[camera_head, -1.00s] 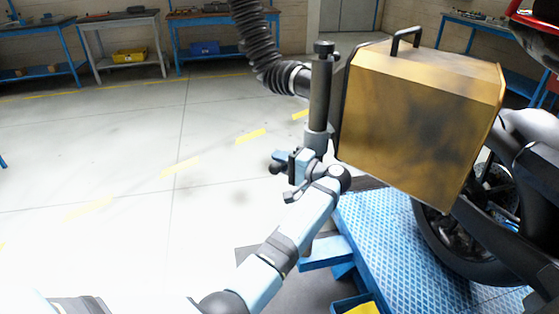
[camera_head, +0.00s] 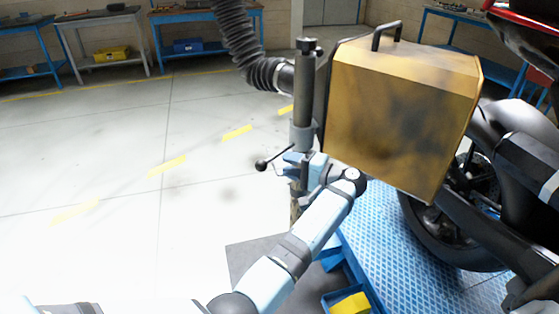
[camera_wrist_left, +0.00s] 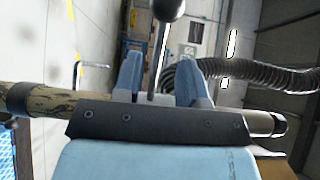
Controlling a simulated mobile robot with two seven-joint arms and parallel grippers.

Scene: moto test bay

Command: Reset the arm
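A lever with a black ball knob (camera_head: 262,165) sticks out to the left of an upright post (camera_head: 303,100) in the head view. In the left wrist view the knob (camera_wrist_left: 168,8) is at the top, its thin rod running down between my blue fingers. My left gripper (camera_head: 292,160) is beside the post at the lever. In the left wrist view the left gripper (camera_wrist_left: 158,72) is open, with gaps beside the rod. A worn yellow hood (camera_head: 400,115) with a black handle is beside the post. A black ribbed hose (camera_head: 238,45) runs to it from above. My right gripper is out of view.
A motorcycle wheel (camera_head: 440,232) stands on a blue patterned platform (camera_head: 378,228) at the right. Workbenches (camera_head: 205,14) line the back wall. The floor at the left is clear.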

